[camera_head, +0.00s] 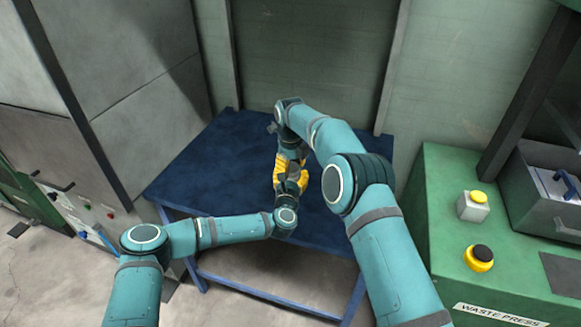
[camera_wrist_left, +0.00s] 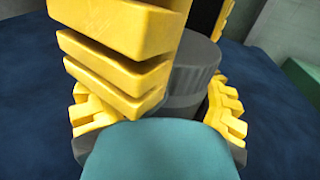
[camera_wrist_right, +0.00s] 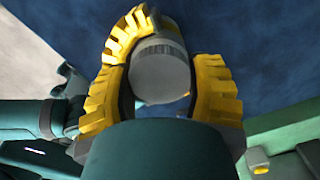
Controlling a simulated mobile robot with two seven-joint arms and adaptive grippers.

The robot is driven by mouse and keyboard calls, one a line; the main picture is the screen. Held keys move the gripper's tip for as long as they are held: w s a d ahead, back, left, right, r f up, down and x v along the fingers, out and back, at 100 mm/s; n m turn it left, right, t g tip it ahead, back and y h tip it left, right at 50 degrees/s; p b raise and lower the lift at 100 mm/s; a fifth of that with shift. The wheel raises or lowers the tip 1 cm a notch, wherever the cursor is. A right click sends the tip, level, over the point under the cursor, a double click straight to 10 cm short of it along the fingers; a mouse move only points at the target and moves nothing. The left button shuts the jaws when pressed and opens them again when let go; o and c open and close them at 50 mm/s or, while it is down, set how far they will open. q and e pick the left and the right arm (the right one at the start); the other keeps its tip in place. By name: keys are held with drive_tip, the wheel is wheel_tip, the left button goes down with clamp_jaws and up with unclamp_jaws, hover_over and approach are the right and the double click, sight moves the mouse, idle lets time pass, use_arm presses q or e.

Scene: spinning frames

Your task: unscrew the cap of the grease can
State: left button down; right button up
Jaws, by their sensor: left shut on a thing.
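The grease can (camera_wrist_left: 180,98) is a grey cylinder with a ribbed grey cap (camera_wrist_left: 196,52); the right wrist view shows the cap (camera_wrist_right: 160,78) from above. My left gripper (camera_wrist_left: 160,110) is shut on the can, its yellow fingers on either side of the body. My right gripper (camera_wrist_right: 163,85) is above it, with yellow fingers on both sides of the cap; a narrow gap shows, so it looks open. Contact with the cap is not clear. In the head view the grippers meet over the table (camera_head: 215,160) and hide the can.
A green cabinet (camera_head: 440,190) stands to the right, with a yellow button box (camera_head: 473,207), a black-topped yellow button (camera_head: 478,258) and a WASTE PRESS label. A grey-green wall rises behind the table. The table's left part is clear.

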drive_tip(key=shift+c, duration=1.2)
drive_tip(key=o, duration=1.3)
drive_tip(key=shift+c, duration=0.2)
drive_tip(key=shift+r, duration=2.3)
use_arm(q)
unclamp_jaws()
